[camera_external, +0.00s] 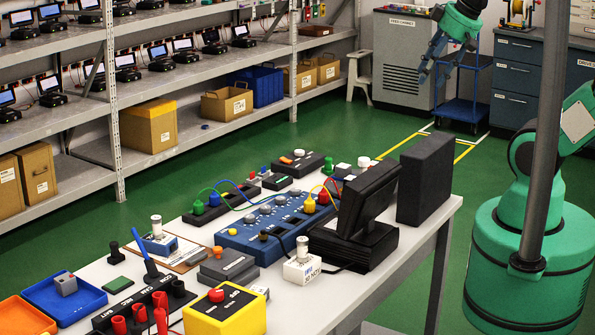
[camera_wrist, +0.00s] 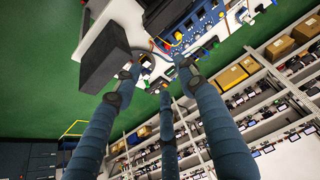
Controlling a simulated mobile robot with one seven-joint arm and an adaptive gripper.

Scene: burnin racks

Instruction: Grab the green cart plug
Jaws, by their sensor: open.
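On the white table, a green plug (camera_external: 198,207) with a green wire stands at the left end of a black strip (camera_external: 205,220), left of the blue panel (camera_external: 275,222). In the wrist view small green pieces (camera_wrist: 215,43) show near the table edge. My gripper (camera_external: 437,66) is open and empty, high up beyond the table's far right end; its three fingers (camera_wrist: 160,74) show in the wrist view.
A black monitor (camera_external: 378,190) and a black box (camera_external: 426,178) stand at the table's right side. Wires arch over the blue panel. A yellow box (camera_external: 225,312) and trays (camera_external: 62,300) crowd the front. Racks (camera_external: 110,100) line the left; green floor between is clear.

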